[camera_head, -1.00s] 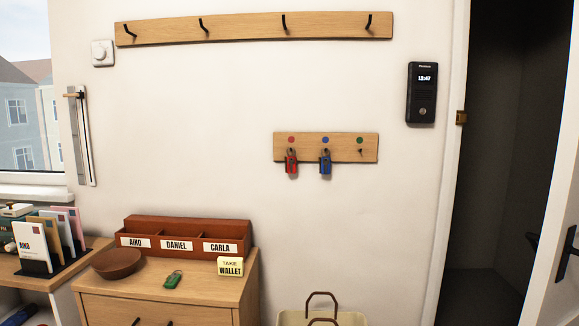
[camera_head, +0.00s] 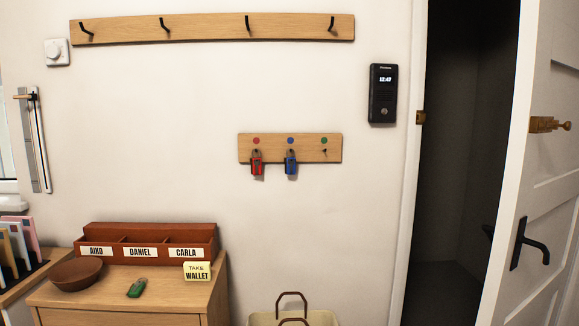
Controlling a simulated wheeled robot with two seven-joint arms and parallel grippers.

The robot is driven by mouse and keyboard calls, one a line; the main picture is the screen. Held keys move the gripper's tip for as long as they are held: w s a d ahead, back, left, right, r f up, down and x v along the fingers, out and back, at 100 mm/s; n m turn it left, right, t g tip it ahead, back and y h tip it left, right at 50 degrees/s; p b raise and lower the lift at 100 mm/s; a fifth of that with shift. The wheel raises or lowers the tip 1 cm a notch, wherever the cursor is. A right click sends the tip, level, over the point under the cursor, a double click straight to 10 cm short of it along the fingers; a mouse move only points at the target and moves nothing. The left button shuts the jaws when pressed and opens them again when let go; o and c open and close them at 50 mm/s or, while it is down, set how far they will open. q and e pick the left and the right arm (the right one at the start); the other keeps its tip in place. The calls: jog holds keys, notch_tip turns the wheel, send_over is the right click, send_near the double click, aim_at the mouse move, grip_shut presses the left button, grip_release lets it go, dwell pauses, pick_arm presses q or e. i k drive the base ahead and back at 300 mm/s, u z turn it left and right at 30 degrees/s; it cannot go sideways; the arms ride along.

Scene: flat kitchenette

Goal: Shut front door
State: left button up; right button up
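The white front door (camera_head: 552,190) stands open at the right of the head view, with a dark space showing through the doorway (camera_head: 462,150). A black lever handle (camera_head: 528,243) is on the door's visible face. A brass latch (camera_head: 549,124) sits higher on the same face. A small brass catch (camera_head: 420,117) is on the white door frame (camera_head: 408,200) at the left of the opening. The door's right part is cut off by the picture edge. Neither of my grippers shows in the head view.
A wooden cabinet (camera_head: 120,300) at lower left bears a letter organizer (camera_head: 150,232), a bowl (camera_head: 76,274) and a green key tag (camera_head: 136,288). A basket (camera_head: 293,317) stands on the floor, left of the doorway. An intercom (camera_head: 383,95) hangs beside the frame.

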aim_at(539, 200)
jog(key=z, duration=1.95)
jog(key=i, duration=0.8)
jog(key=z, duration=0.3)
